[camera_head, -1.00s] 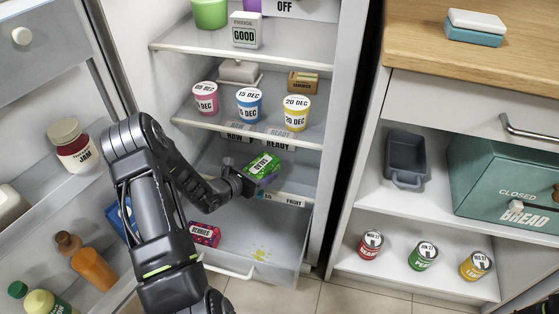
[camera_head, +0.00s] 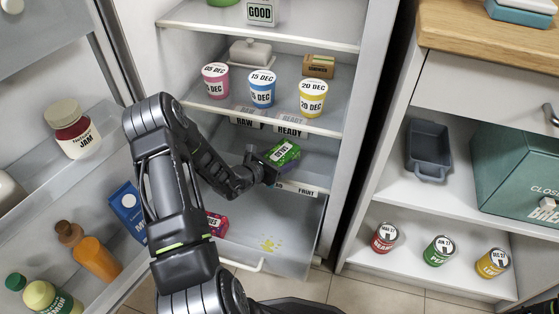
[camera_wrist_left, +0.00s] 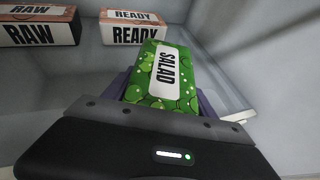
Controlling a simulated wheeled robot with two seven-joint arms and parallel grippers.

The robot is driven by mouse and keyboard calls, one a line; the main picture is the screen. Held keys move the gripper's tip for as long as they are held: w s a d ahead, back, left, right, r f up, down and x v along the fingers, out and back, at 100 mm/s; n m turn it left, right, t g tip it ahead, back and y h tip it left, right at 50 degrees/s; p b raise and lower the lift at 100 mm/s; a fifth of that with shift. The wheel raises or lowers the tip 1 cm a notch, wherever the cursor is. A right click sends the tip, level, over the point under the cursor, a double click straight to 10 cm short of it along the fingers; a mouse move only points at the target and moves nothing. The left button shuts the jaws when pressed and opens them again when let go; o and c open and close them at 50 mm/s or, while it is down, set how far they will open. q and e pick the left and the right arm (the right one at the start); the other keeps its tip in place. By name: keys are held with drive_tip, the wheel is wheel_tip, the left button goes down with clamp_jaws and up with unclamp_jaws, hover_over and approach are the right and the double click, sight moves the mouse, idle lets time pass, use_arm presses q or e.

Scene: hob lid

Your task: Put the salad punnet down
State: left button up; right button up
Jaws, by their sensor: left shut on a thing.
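The salad punnet (camera_head: 285,152) is a green leafy box with a white label. It is inside the fridge, above or on the shelf with the FRUIT label (camera_head: 297,189); I cannot tell whether its underside touches. In the left wrist view the punnet (camera_wrist_left: 160,75) lies lengthwise ahead of the gripper, its SALAD label facing up. My left gripper (camera_head: 266,166) is shut on its near end. The fingers are partly hidden by the punnet. My right gripper is not in view.
RAW (camera_wrist_left: 38,28) and READY (camera_wrist_left: 132,27) boxes stand at the back of this level. Cups, including a yellow one (camera_head: 312,98), stand on the shelf above. The berries box (camera_head: 216,223) is in the drawer below, partly behind my arm. The fridge wall is close on the right.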

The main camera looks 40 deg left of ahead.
use_arm(q)
drive_tip(key=shift+d+r, duration=0.1)
drive_tip(key=shift+r, duration=0.05)
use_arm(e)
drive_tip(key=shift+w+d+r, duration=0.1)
use_arm(q)
drive_tip(key=o, duration=1.6)
drive_tip(key=shift+o, duration=0.2)
